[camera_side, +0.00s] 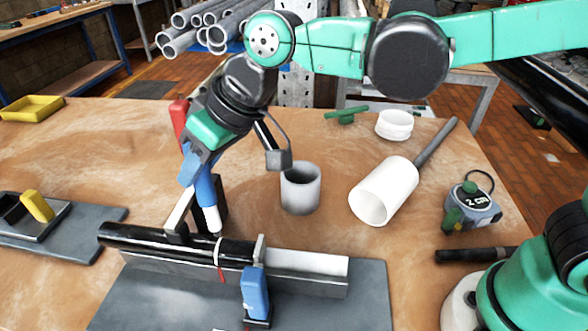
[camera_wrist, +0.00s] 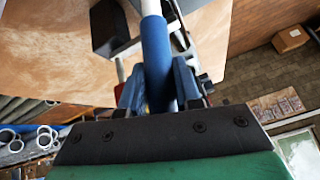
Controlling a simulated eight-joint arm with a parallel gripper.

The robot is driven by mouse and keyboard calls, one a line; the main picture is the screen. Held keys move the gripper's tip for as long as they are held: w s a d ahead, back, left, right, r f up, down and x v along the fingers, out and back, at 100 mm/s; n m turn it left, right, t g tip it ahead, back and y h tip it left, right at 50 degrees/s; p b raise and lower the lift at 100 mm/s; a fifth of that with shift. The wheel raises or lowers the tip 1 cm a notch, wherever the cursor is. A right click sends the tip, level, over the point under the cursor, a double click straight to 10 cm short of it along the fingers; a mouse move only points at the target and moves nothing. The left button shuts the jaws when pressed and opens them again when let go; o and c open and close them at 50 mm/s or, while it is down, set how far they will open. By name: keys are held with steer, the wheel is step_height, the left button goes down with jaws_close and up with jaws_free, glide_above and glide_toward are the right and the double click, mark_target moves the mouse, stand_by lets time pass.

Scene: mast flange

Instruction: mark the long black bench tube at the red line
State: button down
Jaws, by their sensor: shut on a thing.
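The long black bench tube (camera_side: 135,239) lies level in a grey channel (camera_side: 300,287) at the front of the bench. A thin red line (camera_side: 220,262) rings it near its right part. My gripper (camera_side: 196,172) is shut on a blue marker (camera_side: 207,190) with a white lower end, pointing down and slightly tilted. The marker's tip is at the tube's top edge beside the red line; whether it touches is unclear. In the wrist view, the marker (camera_wrist: 157,55) runs between the blue fingers of my gripper (camera_wrist: 158,88); the tip is cut off there.
A grey cup (camera_side: 300,188), white cylinder (camera_side: 384,191), tape measure (camera_side: 472,206) and short black tube (camera_side: 474,255) are to the right.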

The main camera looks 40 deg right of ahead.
steer(key=shift+r, duration=2.55)
